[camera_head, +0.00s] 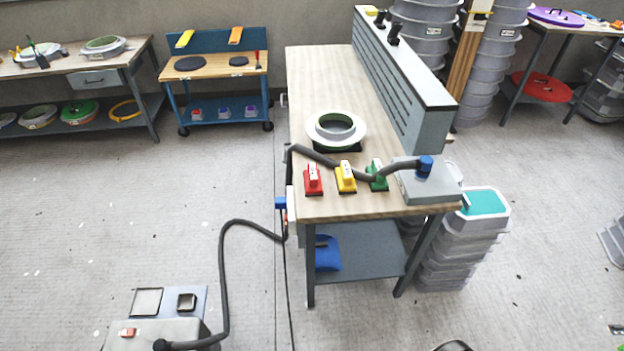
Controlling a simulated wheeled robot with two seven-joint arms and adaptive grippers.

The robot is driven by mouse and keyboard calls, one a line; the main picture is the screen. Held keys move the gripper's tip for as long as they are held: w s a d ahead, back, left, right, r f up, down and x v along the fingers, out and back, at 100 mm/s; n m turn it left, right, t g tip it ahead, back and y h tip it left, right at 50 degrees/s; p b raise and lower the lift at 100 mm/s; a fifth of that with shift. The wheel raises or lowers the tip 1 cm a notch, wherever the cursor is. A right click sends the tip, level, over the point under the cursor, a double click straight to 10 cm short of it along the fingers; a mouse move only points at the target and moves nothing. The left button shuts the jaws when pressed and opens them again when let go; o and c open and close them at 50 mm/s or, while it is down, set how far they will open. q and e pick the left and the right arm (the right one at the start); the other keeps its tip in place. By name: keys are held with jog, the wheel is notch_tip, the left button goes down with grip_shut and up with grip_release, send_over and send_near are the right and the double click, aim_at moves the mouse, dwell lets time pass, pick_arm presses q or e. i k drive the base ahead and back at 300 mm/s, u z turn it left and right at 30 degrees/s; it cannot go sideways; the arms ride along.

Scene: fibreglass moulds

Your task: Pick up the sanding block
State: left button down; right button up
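Three sanding blocks with dark bases and pale labels on top stand in a row near the front end of the wooden workbench (325,85). The red block (313,184) is at the left, the yellow block (346,183) in the middle and the green block (378,183) at the right. A dark hose (330,162) runs just behind the row and partly hides the green block. Neither of my grippers shows. A small dark rounded shape (453,346) is cut off at the bottom edge; I cannot tell what it is.
A white ring mould (336,129) sits behind the blocks. A grey box with a blue hose fitting (424,167) stands to their right, near a tall slotted panel (405,80). A hose (224,270) rises from a floor unit (155,335). Grey tubs (450,258) stand right of the bench.

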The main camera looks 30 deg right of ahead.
aim_at(313, 187)
jog(key=u, duration=2.2)
jog(key=k, duration=2.2)
jog(key=z, duration=1.45)
